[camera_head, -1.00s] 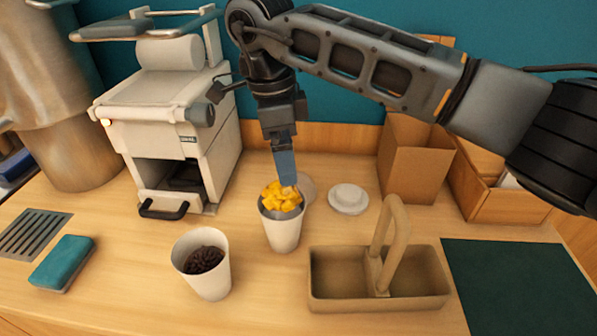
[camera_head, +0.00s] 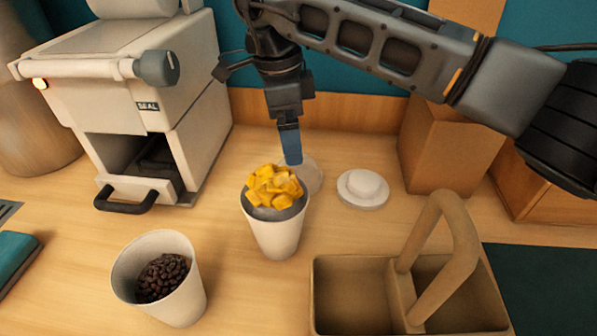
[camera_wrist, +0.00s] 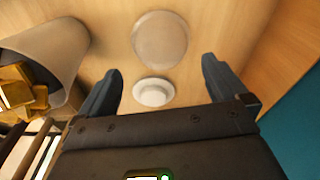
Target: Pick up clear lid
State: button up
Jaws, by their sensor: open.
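The clear lid (camera_head: 312,176) is a faint see-through disc lying flat on the counter behind the cup of yellow cubes, its left part hidden by that cup and my gripper. It also shows in the wrist view (camera_wrist: 160,40), beyond my fingertips. My gripper (camera_head: 291,158) points down near the lid in the head view. In the wrist view my gripper (camera_wrist: 160,75) has its two blue-grey fingers wide apart with nothing held. A white lid (camera_head: 363,188) with a raised centre lies right of the clear lid; in the wrist view the white lid (camera_wrist: 153,93) appears between the fingers.
The cup of yellow cubes (camera_head: 275,235) stands close in front of the clear lid. A cup of dark beans (camera_head: 190,305) is front left. A sealing machine (camera_head: 140,85) stands at left, a handled carrier (camera_head: 350,285) front right, and a brown box (camera_head: 450,150) behind right.

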aim_at(298, 170)
jog(key=f, duration=0.5)
jog(key=d+f, duration=0.1)
jog(key=f, duration=0.1)
jog(key=shift+w+f+p, duration=0.1)
jog(key=shift+f+p, duration=0.15)
jog(key=shift+p, duration=0.15)
jog(key=c, duration=0.8)
